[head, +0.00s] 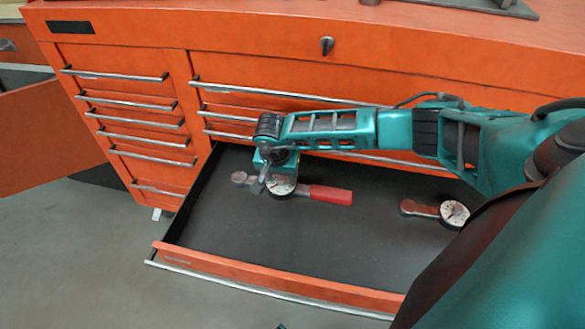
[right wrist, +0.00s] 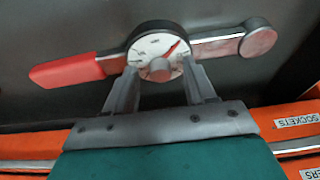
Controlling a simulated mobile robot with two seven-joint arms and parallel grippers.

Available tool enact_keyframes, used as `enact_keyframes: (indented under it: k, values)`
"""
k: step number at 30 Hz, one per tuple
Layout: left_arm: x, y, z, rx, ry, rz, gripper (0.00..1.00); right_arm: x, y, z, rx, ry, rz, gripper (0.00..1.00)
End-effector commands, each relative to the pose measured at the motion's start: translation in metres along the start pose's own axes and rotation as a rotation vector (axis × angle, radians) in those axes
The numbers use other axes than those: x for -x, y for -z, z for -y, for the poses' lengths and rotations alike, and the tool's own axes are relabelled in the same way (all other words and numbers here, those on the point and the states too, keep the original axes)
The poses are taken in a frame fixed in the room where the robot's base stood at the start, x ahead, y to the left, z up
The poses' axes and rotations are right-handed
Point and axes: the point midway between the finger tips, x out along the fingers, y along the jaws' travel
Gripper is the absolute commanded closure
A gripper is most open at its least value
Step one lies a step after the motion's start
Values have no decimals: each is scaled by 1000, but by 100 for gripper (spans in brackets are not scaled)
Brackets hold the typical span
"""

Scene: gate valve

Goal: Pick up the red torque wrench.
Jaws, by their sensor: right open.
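The red torque wrench (head: 325,194) lies in the open drawer, its red handle pointing right and its round dial (head: 282,186) at the left-centre. In the right wrist view the wrench's red handle (right wrist: 75,72) is at left and its round head (right wrist: 258,38) at upper right. My right gripper (head: 268,180) is over the wrench near the dial. In the right wrist view my right gripper's fingers (right wrist: 160,75) are open, one on each side of the dial; whether they touch it I cannot tell. My left gripper is not seen.
A second wrench with a dial (head: 454,213) lies at the drawer's right, partly hidden by my arm. The drawer (head: 240,240) has a low front wall. The orange cabinet (head: 120,60) with shut drawers stands behind. The drawer's front middle is clear.

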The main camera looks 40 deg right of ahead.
Motion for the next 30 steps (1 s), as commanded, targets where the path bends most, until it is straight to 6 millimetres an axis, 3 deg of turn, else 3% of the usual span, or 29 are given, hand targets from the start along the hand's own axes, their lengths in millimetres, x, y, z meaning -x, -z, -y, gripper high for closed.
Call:
enact_keyframes:
  k: [6,23,30]
  values:
    - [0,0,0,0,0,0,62,0,0,0,0,1,0,45]
    - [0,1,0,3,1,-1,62,0,0,0,0,0,-1,99]
    - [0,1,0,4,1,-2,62,0,0,0,0,0,-1,100]
